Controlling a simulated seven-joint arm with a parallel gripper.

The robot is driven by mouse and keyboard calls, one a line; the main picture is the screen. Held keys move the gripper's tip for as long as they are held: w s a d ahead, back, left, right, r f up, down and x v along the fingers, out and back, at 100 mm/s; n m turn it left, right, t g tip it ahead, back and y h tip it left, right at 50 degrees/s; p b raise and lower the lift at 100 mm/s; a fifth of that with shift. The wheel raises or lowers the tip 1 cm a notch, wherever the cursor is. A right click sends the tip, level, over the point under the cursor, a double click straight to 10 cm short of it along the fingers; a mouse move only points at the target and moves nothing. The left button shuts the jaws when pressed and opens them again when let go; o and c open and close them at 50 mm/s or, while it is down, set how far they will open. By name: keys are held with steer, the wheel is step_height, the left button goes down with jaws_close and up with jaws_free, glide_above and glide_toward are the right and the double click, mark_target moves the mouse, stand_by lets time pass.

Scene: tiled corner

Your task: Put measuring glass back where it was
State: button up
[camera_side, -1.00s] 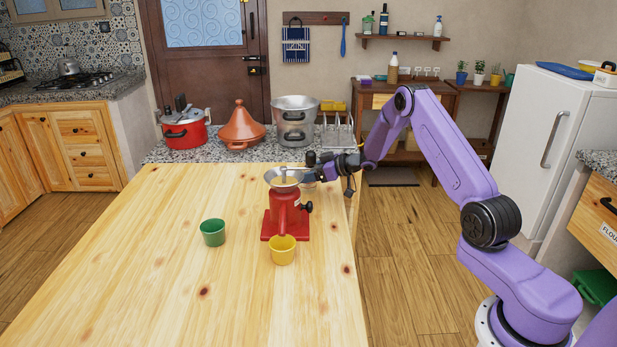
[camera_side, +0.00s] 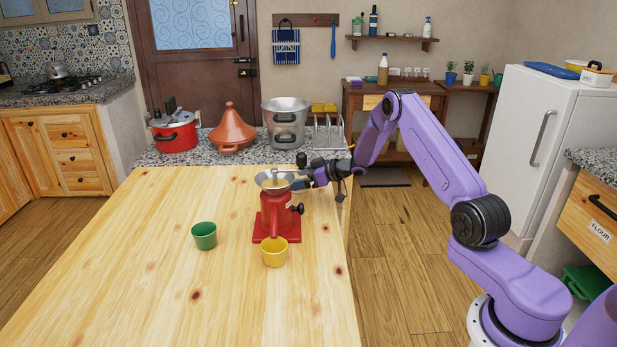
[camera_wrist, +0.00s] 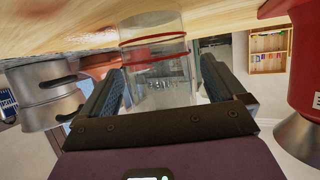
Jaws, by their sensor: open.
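The measuring glass (camera_wrist: 155,62) is a clear cylinder with red bands. In the wrist view, which is upside down, it stands upright with its base at the wooden table top (camera_wrist: 60,30). My gripper (camera_wrist: 162,72) is open, with one dark finger on each side of the glass. In the side view my gripper (camera_side: 306,174) is low at the table's far right part, just behind the red mill (camera_side: 275,215). The glass is mostly hidden there by the mill's metal hopper and the gripper.
The mill is close beside my gripper and also shows in the wrist view (camera_wrist: 304,70). A yellow cup (camera_side: 274,253) stands before it and a green cup (camera_side: 204,236) to its left. Pots (camera_side: 285,125) and a tagine (camera_side: 232,132) stand on the counter behind. The table's left is clear.

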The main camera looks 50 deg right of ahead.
steer(key=v, duration=1.2)
steer(key=shift+r, duration=0.1)
